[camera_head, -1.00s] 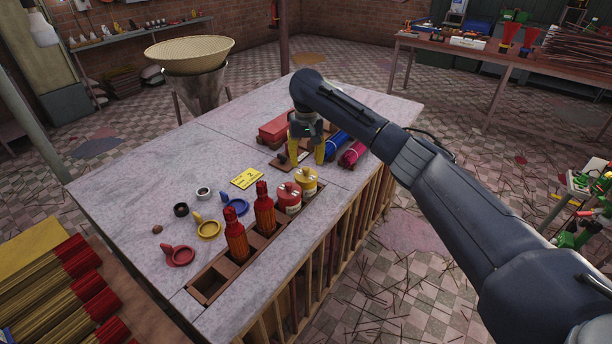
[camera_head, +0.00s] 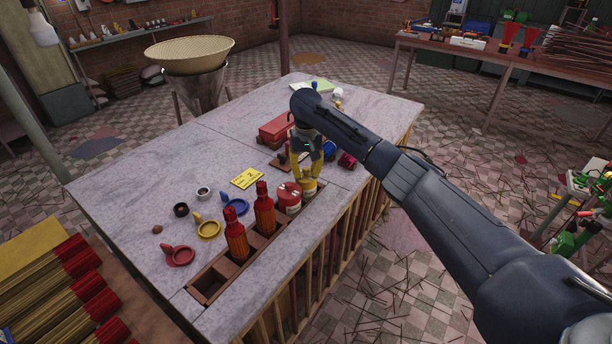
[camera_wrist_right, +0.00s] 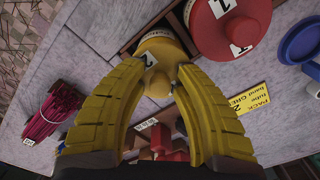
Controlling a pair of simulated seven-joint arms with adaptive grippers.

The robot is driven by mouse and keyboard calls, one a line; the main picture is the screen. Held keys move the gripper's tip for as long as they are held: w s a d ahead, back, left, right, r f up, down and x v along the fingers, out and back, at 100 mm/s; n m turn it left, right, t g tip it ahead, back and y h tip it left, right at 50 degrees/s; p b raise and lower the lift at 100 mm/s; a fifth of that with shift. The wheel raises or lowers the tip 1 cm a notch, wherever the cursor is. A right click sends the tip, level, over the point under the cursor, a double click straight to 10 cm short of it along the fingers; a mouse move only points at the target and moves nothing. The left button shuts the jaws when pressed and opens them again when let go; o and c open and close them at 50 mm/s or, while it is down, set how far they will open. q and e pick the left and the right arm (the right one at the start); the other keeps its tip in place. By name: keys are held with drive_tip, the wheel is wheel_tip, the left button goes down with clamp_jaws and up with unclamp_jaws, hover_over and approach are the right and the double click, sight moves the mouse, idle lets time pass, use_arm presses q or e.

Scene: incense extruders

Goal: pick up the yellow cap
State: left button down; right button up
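The yellow cap (camera_wrist_right: 163,50) is the round yellow top of a canister, with a knob and a white label. It sits in the wooden rack beside the red-capped canister (camera_head: 288,197). In the head view it is mostly hidden behind my right gripper (camera_head: 308,180). In the right wrist view my right gripper (camera_wrist_right: 164,68) has its two yellow fingers apart, reaching over the cap with the knob between them. I cannot tell whether a finger touches it. My left gripper is in neither view.
Two red-orange bottles (camera_head: 264,210) stand in the same rack, near the red cap (camera_wrist_right: 228,22). Blue (camera_head: 236,204), yellow (camera_head: 208,230) and red (camera_head: 180,256) ring pieces lie to the left. A yellow card (camera_head: 247,178) lies behind. A magenta bundle (camera_wrist_right: 50,117) is close by.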

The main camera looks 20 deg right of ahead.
clamp_jaws()
drive_tip(key=shift+r, duration=0.15)
wheel_tip(320, 180, up, 19)
hover_over(306, 168)
drive_tip(key=s, duration=0.1)
drive_tip(key=f, duration=1.2)
drive_tip(key=shift+s+d+f, duration=0.1)
drive_tip(key=shift+s+d, duration=0.05)
drive_tip(key=shift+s, duration=0.05)
drive_tip(key=shift+w+a+f, duration=0.2)
drive_tip(key=shift+w, duration=0.4)
drive_tip(key=shift+f, duration=3.05)
